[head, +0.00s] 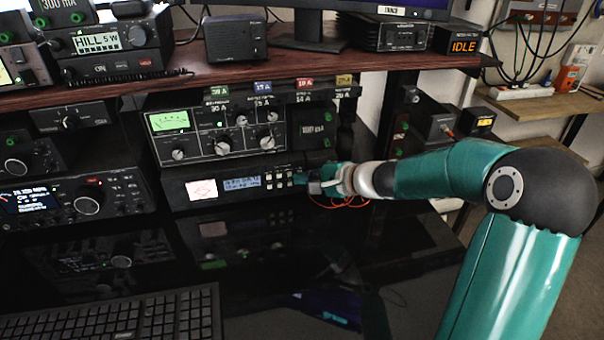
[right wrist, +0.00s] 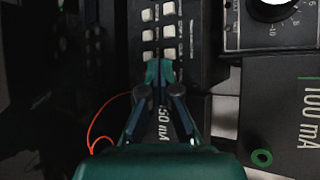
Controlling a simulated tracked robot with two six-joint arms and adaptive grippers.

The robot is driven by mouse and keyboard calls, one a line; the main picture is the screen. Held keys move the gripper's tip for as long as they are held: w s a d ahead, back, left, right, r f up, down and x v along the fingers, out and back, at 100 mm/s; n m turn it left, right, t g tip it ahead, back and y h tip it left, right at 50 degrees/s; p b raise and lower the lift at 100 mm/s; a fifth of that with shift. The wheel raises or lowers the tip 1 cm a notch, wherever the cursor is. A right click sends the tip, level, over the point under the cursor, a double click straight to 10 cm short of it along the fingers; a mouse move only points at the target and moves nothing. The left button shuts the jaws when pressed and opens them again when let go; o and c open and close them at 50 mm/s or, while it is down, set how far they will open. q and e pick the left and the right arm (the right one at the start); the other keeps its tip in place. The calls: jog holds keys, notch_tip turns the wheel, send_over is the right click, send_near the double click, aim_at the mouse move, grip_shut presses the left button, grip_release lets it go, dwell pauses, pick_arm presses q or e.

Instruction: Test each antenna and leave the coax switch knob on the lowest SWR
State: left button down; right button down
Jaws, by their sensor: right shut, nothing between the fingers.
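My right gripper (head: 318,187) is shut and empty at the right end of the flat black analyzer (head: 232,202). The analyzer has a white screen with a red trace, a blue text display and several pale buttons (head: 277,180). In the right wrist view the closed fingertips (right wrist: 160,73) are right beside the lower pale buttons (right wrist: 169,52); whether they touch one cannot be told. A small black box with one knob (head: 69,122), perhaps the coax switch, stands at the left; its labels are too small to read. My left gripper is not in view.
A tuner with a green-lit meter (head: 170,121) and several knobs sits on the analyzer. A radio (head: 85,197) stands left, a keyboard (head: 120,318) in front. A red wire (head: 340,203) loops near my right gripper.

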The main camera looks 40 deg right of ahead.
jog(key=shift+s+a+b, duration=0.3)
jog(key=shift+s+b, duration=0.1)
jog(key=shift+s, duration=0.2)
jog(key=shift+s, duration=0.1)
jog(key=shift+s+a+f+b, duration=0.1)
jog(key=shift+s+a+b, duration=0.2)
jog(key=shift+s+b, duration=0.2)
jog(key=shift+s+a+b, duration=0.35)
jog(key=shift+s+a, duration=0.15)
jog(key=shift+s, duration=0.3)
jog(key=shift+s+a+b, duration=0.3)
jog(key=shift+s+a, duration=0.15)
jog(key=shift+s, duration=0.35)
dwell(3.4)
